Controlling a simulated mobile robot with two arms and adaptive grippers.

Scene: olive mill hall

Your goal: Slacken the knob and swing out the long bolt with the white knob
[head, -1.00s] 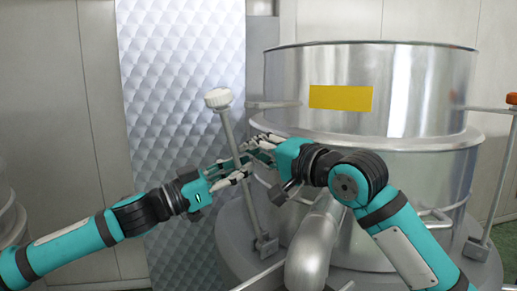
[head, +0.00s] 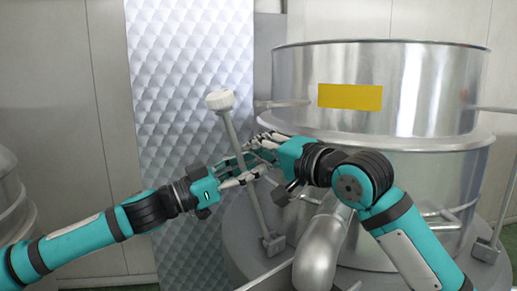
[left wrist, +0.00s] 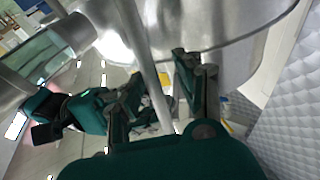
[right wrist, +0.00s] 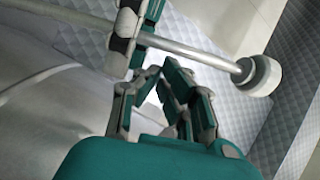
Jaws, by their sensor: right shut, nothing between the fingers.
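The long bolt (head: 232,135) leans left, with its white knob (head: 220,100) on top, apart from the slotted lug (head: 283,103) on the drum (head: 300,70). Its foot is on the lower rim. My left gripper (head: 252,172) is around the rod at mid-length. In the left wrist view, the rod (left wrist: 147,70) runs between the spread fingers of that gripper (left wrist: 165,90), with a gap on one side. My right gripper (head: 258,150) is close by, right of the rod. In the right wrist view its fingers (right wrist: 155,78) meet, empty, beside the rod (right wrist: 190,48) and the knob (right wrist: 260,76).
A bent pipe (head: 320,250) rises in front of the drum, below my right arm. Another rod (head: 503,215) stands at the right edge. A quilted metal panel (head: 180,90) is behind the bolt. The space left of the knob is clear.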

